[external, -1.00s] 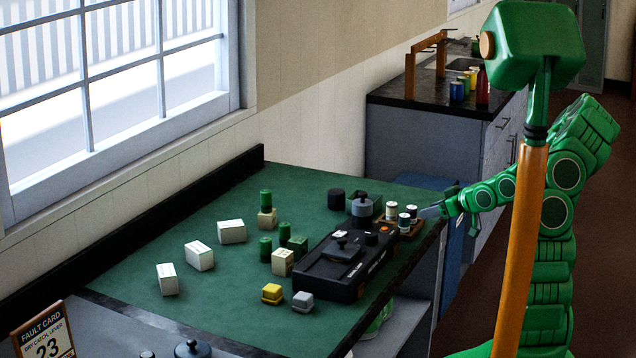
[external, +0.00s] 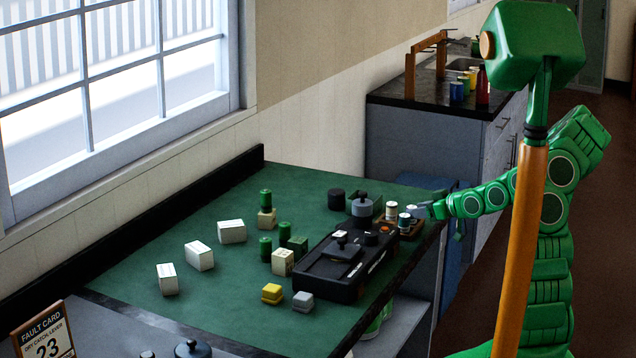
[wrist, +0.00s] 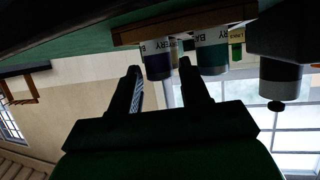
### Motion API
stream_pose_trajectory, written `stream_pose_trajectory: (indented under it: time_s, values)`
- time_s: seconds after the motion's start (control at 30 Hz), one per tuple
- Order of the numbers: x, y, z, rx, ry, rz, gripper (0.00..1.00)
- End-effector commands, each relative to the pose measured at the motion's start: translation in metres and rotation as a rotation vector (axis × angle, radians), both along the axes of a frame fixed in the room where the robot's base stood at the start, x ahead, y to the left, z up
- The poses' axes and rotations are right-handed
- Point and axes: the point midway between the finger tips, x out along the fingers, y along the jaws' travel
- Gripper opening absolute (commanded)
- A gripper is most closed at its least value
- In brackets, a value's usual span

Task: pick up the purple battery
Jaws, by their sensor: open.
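The purple battery (wrist: 157,64) shows in the wrist view, which is upside down. It has a white label band and stands in a brown wooden holder (wrist: 190,23). A teal battery (wrist: 212,58) stands beside it, to the right in that view. My gripper (wrist: 160,66) is open, its two fingertips appearing on either side of the purple battery; I cannot tell how far past them it lies. In the external view my gripper (external: 424,210) is at the right edge of the green bench by the small holder (external: 411,232). Battery colours are hard to tell there.
A black lever box (external: 345,265) stands just in front of the holder. A grey knobbed cylinder (external: 362,207) is close to the holder's left. Green cylinders, cream blocks (external: 200,256) and small yellow and grey blocks lie further left on the bench (external: 215,315).

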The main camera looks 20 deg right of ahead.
Motion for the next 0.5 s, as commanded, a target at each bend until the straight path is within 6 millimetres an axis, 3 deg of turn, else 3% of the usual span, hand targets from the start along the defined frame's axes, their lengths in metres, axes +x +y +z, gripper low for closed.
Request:
stream_pose_trajectory:
  time_s: [0.2,0.5]
  values:
    - [0.017,0.009,-0.010,-0.002,0.000,-0.001,0.46]
    - [0.027,0.016,-0.015,-0.001,0.001,0.000,0.46]
